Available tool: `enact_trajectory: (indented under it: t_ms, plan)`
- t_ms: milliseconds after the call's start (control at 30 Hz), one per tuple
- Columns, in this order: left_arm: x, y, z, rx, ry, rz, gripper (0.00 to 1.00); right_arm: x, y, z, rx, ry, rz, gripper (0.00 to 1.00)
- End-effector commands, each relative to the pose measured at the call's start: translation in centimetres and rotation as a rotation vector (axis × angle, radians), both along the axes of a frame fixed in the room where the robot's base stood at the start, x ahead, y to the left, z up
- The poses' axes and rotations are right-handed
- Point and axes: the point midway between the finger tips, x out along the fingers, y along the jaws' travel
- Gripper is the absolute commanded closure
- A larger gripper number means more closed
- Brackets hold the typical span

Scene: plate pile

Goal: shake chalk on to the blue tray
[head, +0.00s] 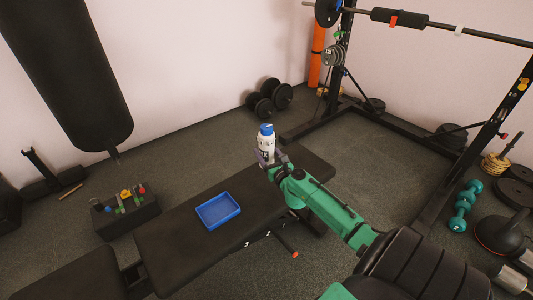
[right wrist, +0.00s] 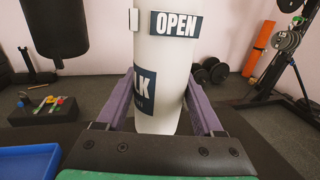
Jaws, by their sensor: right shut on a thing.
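A white chalk bottle (head: 266,139) with a blue cap stands upright in my right gripper (head: 268,160), over the far part of the black bench. In the right wrist view the bottle (right wrist: 160,62) fills the middle, with "OPEN" and part of a dark label showing. The two purple fingers of the gripper (right wrist: 160,108) are shut on its sides. Whether its base touches the bench is hidden. The blue tray (head: 218,223) lies empty on the bench, nearer and to the left of the bottle. Its edge shows in the right wrist view (right wrist: 30,148). My left gripper is out of view.
The black bench (head: 165,245) runs under the tray. A dark box with small colourful items (head: 127,212) stands left of it. A punching bag (head: 75,75) hangs at the upper left. A rack with a barbell (head: 440,23) stands at the right, and teal dumbbells (head: 464,205) lie on the floor.

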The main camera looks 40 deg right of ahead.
Motion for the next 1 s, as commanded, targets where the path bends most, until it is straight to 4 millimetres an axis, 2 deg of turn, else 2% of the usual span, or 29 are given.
enact_trajectory:
  t_ms: [67, 167, 300, 400, 500, 633, 933, 1000]
  plan:
    - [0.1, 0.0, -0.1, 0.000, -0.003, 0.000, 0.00, 0.1, 0.8, -0.2, -0.029, 0.005, 0.008, 1.00]
    - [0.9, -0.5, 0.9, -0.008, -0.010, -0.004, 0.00, 0.3, 3.3, -1.3, -0.132, 0.022, 0.031, 1.00]
    - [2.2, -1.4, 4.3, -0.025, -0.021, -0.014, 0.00, 0.5, 8.7, -2.6, -0.370, 0.043, 0.070, 1.00]
    - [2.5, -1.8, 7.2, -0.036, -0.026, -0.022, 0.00, 0.4, 12.4, -2.9, -0.537, 0.046, 0.086, 1.00]
    - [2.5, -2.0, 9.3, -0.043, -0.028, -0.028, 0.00, 0.3, 14.7, -2.6, -0.649, 0.044, 0.089, 1.00]
    - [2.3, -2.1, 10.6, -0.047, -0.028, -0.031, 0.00, 0.2, 15.4, -2.4, -0.719, 0.045, 0.088, 1.00]
    - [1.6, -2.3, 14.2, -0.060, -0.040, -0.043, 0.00, 0.2, 14.2, -2.8, -0.929, 0.061, 0.085, 1.00]
    - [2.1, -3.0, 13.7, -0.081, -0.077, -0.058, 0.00, 0.2, 13.8, -3.0, -1.008, 0.066, 0.085, 1.00]
